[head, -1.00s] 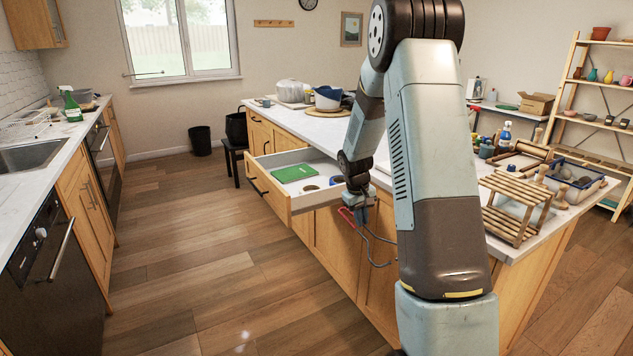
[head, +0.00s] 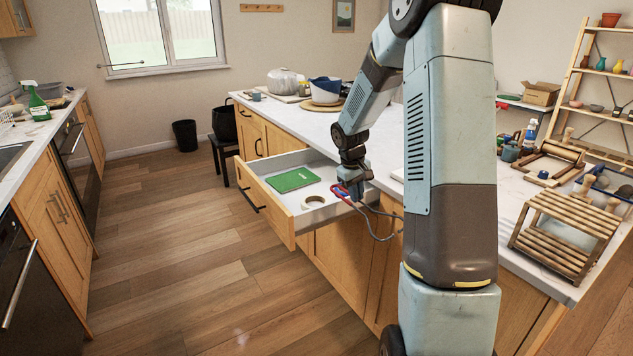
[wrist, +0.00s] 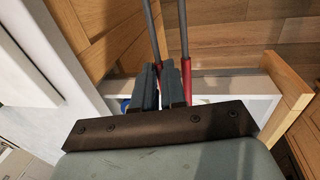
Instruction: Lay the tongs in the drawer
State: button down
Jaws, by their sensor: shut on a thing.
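The tongs (head: 372,222) have grey metal arms and red grips. My gripper (head: 348,190) is shut on them near the red part, at the right end of the open drawer (head: 276,222). In the head view the grey arms hang out past the drawer's near right side, in front of the cabinet. In the wrist view the tongs (wrist: 184,45) run up from between the fingers (wrist: 165,88) over the drawer's edge and the floor. Part of the drawer's right end is hidden by my gripper.
The island's white worktop (head: 310,130) lies above the drawer. A wooden rack (head: 565,232) stands at its near right, with several tools behind it. Wooden floor (head: 190,240) is free left of the drawer. A dark stool (head: 222,150) stands beyond the drawer.

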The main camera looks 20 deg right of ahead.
aim_at(315, 185)
jog(key=i, duration=1.3)
jog(key=u, duration=0.1)
